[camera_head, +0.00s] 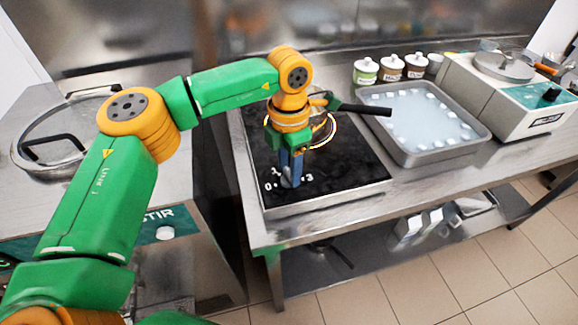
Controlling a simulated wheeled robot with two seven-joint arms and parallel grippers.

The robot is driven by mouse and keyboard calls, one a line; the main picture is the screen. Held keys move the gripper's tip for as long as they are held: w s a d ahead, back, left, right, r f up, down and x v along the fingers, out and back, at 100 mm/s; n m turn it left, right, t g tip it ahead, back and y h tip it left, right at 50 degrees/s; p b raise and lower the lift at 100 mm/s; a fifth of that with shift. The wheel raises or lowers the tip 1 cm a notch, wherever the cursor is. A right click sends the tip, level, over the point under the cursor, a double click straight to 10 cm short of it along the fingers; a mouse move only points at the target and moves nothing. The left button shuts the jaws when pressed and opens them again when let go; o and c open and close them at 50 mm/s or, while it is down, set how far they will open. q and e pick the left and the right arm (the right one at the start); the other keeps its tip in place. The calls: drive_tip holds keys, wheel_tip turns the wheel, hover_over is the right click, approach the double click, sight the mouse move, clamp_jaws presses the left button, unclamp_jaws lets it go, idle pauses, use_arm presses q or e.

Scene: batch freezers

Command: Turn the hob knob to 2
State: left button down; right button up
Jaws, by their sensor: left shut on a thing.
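The black hob (345,170) sits on the steel table. Its knob (289,181) is at the hob's front left, with white numerals (274,186) around it; a 3 reads at the right and a 0 at the left. My left gripper (291,176) points down over the knob and is shut on it. The fingers hide most of the knob and some numerals, so I cannot tell where the knob points. My right gripper is not in view.
A pan with a black handle (362,109) stands on the hob behind my gripper. A steel tray of ice (424,160) is right of the hob. Several tubs (391,68) stand behind it. A white machine (512,98) is at far right, a batch freezer (165,233) at left.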

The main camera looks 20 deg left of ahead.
sight(289, 172)
use_arm(q)
drive_tip(key=m, duration=0.4)
drive_tip(key=shift+m, duration=2.3)
drive_tip(key=shift+c, duration=1.8)
unclamp_jaws()
wheel_tip(289, 172, up, 7)
drive_tip(key=shift+r+b, duration=0.1)
drive_tip(key=shift+b, duration=0.2)
